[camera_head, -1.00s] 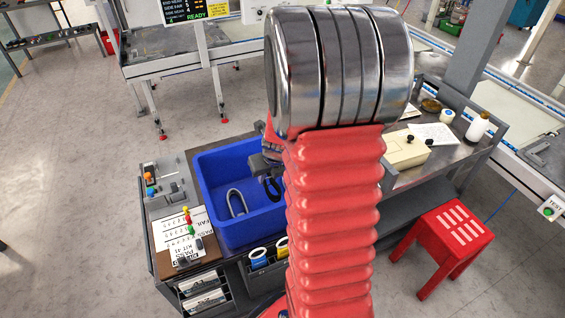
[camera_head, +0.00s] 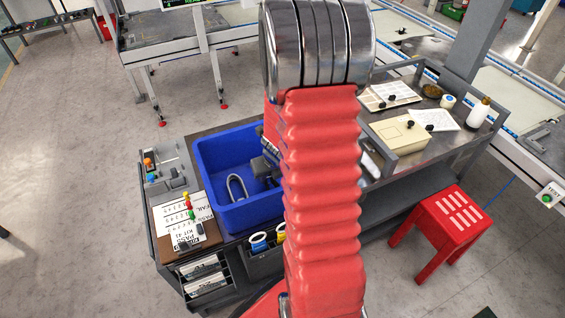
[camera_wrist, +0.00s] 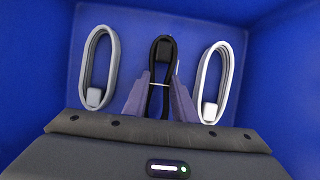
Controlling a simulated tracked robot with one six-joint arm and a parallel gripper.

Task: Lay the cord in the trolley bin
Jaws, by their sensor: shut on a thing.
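The black cord (camera_wrist: 160,50) is a bundled loop between my gripper's fingers (camera_wrist: 160,88) in the wrist view. My gripper is shut on it, inside the blue trolley bin (camera_wrist: 285,30). A grey looped cord (camera_wrist: 95,97) lies to its left and a white looped cord (camera_wrist: 209,111) to its right, both apart from the fingers. In the head view, the blue bin (camera_head: 250,217) stands on the trolley and shows a pale looped cord (camera_head: 231,188). My gripper (camera_head: 266,168) is partly hidden there by my red arm, and the black cord is not clearly seen.
Left of the bin are a control box (camera_head: 165,175) and a printed sheet (camera_head: 180,222). On the right a bench holds a beige box (camera_head: 398,134) and a bottle (camera_head: 478,113). A red stool (camera_head: 440,228) stands in front of it.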

